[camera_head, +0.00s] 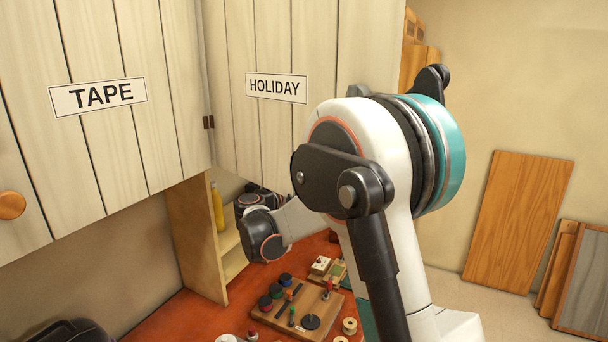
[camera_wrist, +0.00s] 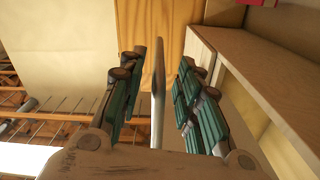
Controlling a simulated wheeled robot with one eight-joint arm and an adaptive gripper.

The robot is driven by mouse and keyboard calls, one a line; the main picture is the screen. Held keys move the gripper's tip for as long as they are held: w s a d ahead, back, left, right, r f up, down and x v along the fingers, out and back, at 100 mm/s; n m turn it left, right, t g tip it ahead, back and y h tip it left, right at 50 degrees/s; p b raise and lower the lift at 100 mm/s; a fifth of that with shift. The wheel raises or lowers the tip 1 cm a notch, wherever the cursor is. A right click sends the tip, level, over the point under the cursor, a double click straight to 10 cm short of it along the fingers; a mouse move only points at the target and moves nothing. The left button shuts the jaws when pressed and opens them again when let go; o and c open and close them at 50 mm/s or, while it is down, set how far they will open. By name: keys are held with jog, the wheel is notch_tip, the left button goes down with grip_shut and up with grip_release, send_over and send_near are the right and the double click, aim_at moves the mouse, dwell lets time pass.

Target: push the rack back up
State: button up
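My gripper (camera_wrist: 158,64) is open in the wrist view, with its teal-padded fingers spread apart. A thin pale grey bar (camera_wrist: 157,105) runs between the fingers, with a visible gap on both sides. I cannot tell for sure whether this bar belongs to the rack. In the head view my arm reaches under the cabinet door marked HOLIDAY (camera_head: 276,118), and its end is mostly hidden behind my own links and the cabinet's lower edge. No rack can be clearly made out in the head view.
A door marked TAPE (camera_head: 98,130) is on the left. A shelf unit with a yellow bottle (camera_head: 217,207) stands below. The red bench (camera_head: 190,312) holds a wooden tray (camera_head: 290,325) with small items. Wooden boards (camera_head: 518,220) lean on the right wall. Several thin rods (camera_wrist: 62,108) show at wrist-view left.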

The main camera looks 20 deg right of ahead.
jog(key=v, duration=0.9)
jog(key=shift+s, duration=0.25)
jog(key=shift+a, duration=0.15)
